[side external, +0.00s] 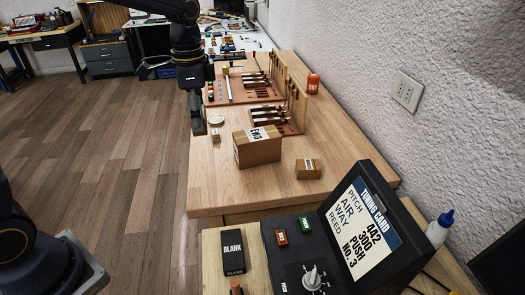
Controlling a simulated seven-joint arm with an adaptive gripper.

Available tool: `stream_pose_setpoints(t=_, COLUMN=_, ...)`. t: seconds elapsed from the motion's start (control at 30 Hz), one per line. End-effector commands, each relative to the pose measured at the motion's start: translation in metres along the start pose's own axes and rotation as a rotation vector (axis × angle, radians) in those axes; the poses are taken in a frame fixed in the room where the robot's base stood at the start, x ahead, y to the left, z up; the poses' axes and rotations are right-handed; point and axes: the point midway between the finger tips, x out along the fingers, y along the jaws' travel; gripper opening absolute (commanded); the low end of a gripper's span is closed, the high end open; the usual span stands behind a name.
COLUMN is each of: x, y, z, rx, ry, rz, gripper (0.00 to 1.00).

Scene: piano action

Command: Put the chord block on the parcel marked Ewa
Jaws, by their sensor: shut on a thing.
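The parcel marked Ewa (257,150) is a brown box with a white label on top, standing on the wooden bench. My gripper (198,128) points down at the bench's left edge, to the left of the parcel and apart from it. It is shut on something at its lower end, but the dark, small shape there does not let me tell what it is. I cannot pick out the chord block for certain. A small pale block (215,135) lies just right of my gripper.
A smaller brown parcel (308,169) lies right of the Ewa parcel. Piano action models (275,118) stand behind it, with an orange bottle (313,83) nearby. The bench's front left is clear.

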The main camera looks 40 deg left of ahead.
Motion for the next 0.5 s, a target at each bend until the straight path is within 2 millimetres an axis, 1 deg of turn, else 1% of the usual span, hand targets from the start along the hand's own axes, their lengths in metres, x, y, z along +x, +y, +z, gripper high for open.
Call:
stream_pose_setpoints(t=0.03, x=-0.004, y=-0.004, z=-0.007, rx=0.006, ry=0.0, rz=0.0, gripper=0.37)
stream_pose_setpoints(t=0.07, x=-0.005, y=-0.006, z=-0.01, rx=0.008, ry=0.0, rz=0.0, gripper=0.37)
stream_pose_setpoints(t=0.17, x=-0.004, y=-0.013, z=-0.021, rx=0.013, ry=-0.002, rz=0.002, gripper=0.37)
stream_pose_setpoints(t=0.27, x=0.007, y=-0.023, z=-0.034, rx=0.016, ry=-0.003, rz=0.003, gripper=0.37)
stream_pose_setpoints(t=0.5, x=0.037, y=-0.066, z=-0.082, rx=0.015, ry=-0.002, rz=0.002, gripper=0.37)
